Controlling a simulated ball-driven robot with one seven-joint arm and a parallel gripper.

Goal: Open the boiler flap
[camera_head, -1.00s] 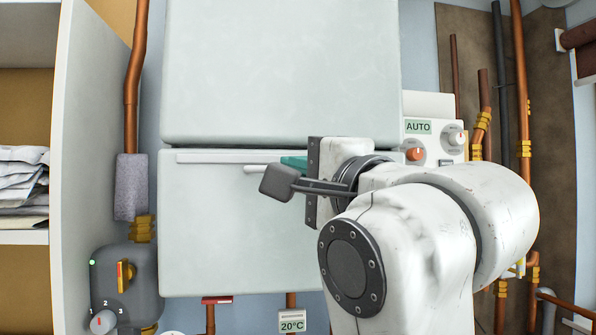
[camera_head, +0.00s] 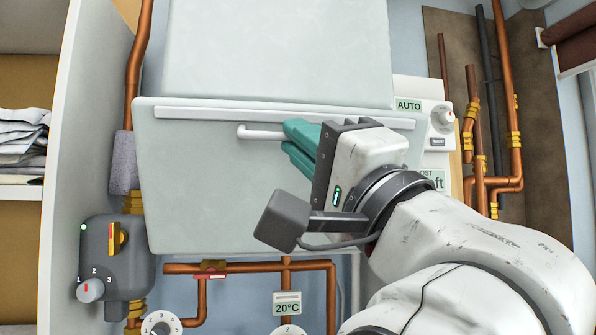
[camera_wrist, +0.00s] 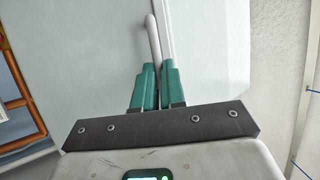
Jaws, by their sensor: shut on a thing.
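The boiler flap (camera_head: 220,185) is the pale lower panel of the boiler. It is tilted outward at its upper edge, which stands apart from the upper casing (camera_head: 280,50). A white bar handle (camera_head: 262,133) runs near the top of the flap. My gripper (camera_head: 292,140) has teal fingers closed on the right part of this handle. In the wrist view the handle (camera_wrist: 152,38) passes up from between the two teal fingers (camera_wrist: 155,85). The fingers hide the handle's right end.
Copper pipes (camera_head: 330,290) and a 20°C display (camera_head: 288,304) lie below the flap. A grey unit with a yellow lever (camera_head: 116,238) is at left, beside a shelf with folded cloth (camera_head: 22,145). An AUTO control panel (camera_head: 408,104) stands to the right.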

